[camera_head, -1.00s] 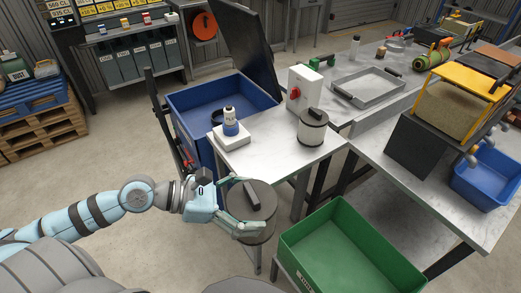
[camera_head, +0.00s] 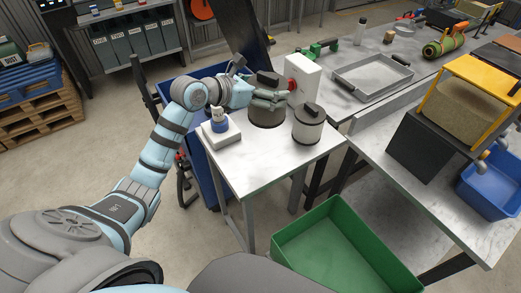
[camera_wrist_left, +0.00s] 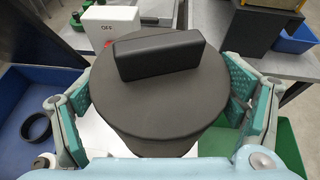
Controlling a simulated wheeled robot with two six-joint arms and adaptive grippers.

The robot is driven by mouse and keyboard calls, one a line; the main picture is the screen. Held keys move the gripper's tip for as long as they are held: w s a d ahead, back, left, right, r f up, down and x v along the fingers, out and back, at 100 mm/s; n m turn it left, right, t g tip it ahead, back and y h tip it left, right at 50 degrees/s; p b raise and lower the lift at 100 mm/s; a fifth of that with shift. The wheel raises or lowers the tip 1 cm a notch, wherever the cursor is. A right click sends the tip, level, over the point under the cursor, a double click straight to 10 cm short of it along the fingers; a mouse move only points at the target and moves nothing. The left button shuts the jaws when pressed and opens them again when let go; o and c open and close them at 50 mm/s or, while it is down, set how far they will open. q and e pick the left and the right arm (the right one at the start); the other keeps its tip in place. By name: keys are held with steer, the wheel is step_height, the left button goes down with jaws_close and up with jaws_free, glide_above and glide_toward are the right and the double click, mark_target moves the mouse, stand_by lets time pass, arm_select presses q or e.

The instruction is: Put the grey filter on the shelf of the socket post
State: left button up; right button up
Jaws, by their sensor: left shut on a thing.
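The grey filter (camera_head: 266,114), a dark cylinder with a black block handle on its lid, is in my left gripper (camera_head: 268,98). In the left wrist view the filter (camera_wrist_left: 150,95) fills the middle, with green-padded fingers at both sides. It is upright at the back of a small steel table, behind and left of a pale filter with a dark lid (camera_head: 308,127). I cannot tell whether its base touches the tabletop. A white box with a red knob (camera_head: 304,77) stands just behind it to the right. I cannot make out which part is the post's shelf. My right gripper is not in view.
A small bottle on a white block (camera_head: 222,137) stands at the table's left. The front of the steel tabletop (camera_head: 258,172) is bare. A green crate (camera_head: 335,240) lies below at front right. A blue bin (camera_wrist_left: 25,100) is behind left.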

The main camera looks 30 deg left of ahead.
arm_select(q)
steer(key=f+b, duration=0.1)
steer(key=f, duration=0.5)
steer(key=f+b, duration=0.1)
steer(key=f, duration=0.5)
steer(key=f+b, duration=0.1)
steer(key=f, duration=0.5)
steer(key=shift+w+a+f, duration=0.1)
steer(key=shift+w+f, duration=0.25)
steer(key=shift+r, duration=0.1)
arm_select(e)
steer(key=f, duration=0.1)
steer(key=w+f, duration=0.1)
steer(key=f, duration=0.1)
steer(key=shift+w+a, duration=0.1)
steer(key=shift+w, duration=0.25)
arm_select(q)
steer(key=o, duration=1.2)
steer(key=shift+s, duration=0.1)
